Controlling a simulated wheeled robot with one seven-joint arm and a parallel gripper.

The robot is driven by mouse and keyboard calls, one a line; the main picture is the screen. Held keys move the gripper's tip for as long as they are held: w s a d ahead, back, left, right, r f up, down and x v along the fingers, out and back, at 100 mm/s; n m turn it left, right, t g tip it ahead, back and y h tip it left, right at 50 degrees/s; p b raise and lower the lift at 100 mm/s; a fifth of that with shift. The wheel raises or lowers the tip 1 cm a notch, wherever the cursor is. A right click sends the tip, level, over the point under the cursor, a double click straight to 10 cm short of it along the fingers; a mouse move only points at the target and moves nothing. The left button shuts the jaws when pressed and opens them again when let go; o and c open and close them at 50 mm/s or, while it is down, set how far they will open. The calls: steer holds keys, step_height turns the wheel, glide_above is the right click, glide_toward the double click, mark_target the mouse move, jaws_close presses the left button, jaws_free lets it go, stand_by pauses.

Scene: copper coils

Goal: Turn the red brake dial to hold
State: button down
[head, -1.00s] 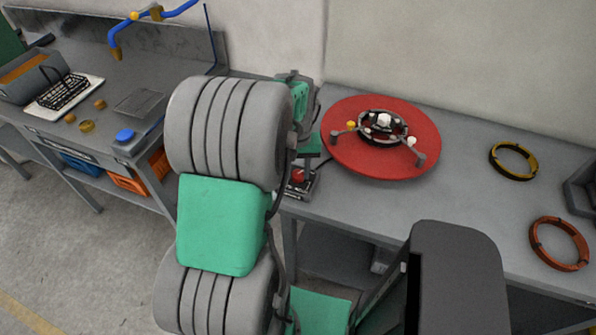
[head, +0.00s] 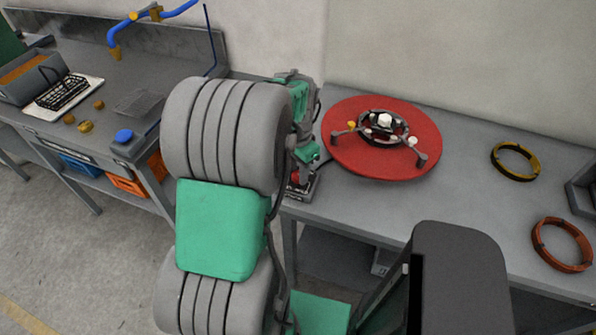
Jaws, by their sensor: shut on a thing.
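The red brake dial (head: 295,178) sits on a small dark box with a label (head: 299,190) at the near left corner of the right bench. Only a bit of its red shows beside my arm. My gripper (head: 302,169) points down over the box and is shut on the dial. The fingertips are small and partly hidden by my arm, so the dial's pointer and setting cannot be read.
A red turntable (head: 345,160) with a clamped hub stands right of the dial on the grey bench (head: 465,205). A yellow ring (head: 497,171) and a copper coil (head: 540,252) lie farther right. A sink bench (head: 165,45) stands at left.

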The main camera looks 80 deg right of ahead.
steer(key=shift+m, duration=0.6)
steer(key=shift+d, duration=0.1)
steer(key=c, duration=1)
jaws_free()
steer(key=shift+r, duration=0.1)
step_height(320, 180, up, 8)
steer(key=shift+f+b, duration=0.15)
steer(key=shift+b, duration=0.4)
